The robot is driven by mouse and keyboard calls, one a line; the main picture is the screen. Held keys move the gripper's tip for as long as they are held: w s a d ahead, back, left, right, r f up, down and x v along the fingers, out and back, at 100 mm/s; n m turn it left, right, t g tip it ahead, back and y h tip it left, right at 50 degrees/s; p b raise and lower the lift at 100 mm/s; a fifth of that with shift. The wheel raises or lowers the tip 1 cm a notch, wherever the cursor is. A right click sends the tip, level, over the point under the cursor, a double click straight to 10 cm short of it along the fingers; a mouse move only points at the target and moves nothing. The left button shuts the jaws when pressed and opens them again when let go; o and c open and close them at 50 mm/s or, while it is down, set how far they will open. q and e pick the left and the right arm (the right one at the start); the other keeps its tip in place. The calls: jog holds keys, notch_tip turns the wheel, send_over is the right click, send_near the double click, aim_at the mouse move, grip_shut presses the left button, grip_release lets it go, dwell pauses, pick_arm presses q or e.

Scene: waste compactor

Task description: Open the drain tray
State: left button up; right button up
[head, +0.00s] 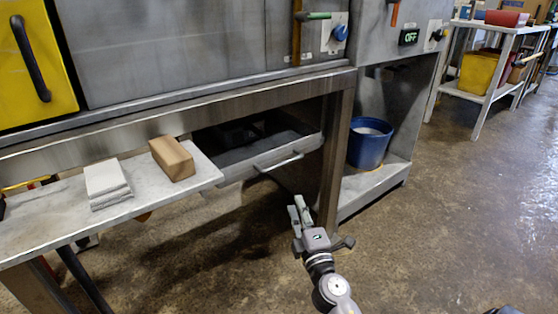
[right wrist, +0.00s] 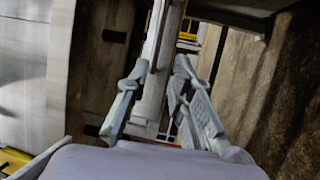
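The drain tray (head: 235,170) is a grey metal tray in the opening under the machine. Its front shows, with a pale bar handle (head: 279,161); its far part lies in shadow. My right gripper (head: 299,207) is below and slightly right of the handle in the head view, apart from it. In the right wrist view its two fingers (right wrist: 161,64) stand apart, with a pale grey bar between them in the picture. I cannot tell if that bar is the handle or how far away it is. My left gripper is not in view.
A pale side table (head: 55,221) holds a brown block (head: 172,158) and folded white cloths (head: 107,183), left of the tray. A metal post (head: 336,150) stands right of it. A blue bucket (head: 370,143) is on a low shelf. The floor at right is clear.

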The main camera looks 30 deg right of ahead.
aim_at(283, 164)
jog(key=x, duration=1.7)
jog(key=shift+r, duration=0.1)
jog(key=shift+c, duration=0.5)
grip_shut()
